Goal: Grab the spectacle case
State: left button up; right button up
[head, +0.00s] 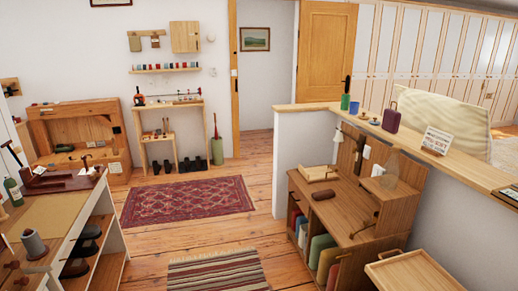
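I cannot pick out the spectacle case for certain in the head view. Small dark rounded items (75,268) lie on the shelves under the left desk, too small to name. A dark item (64,148) lies in the wooden cabinet (83,108) at the far left. Neither of my grippers is in view.
A left desk (60,215) holds a green bottle (13,191) and a grey weight-like object (34,244). A half wall (465,176) at right carries cups, a purple case-like box (391,117) and a sign. The floor (190,236) between, with a red rug (187,200) and striped rug (217,272), is open.

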aim_at(327, 193)
jog(key=i+l+u, duration=0.2)
jog(key=i, duration=1.5)
jog(key=j, duration=0.1)
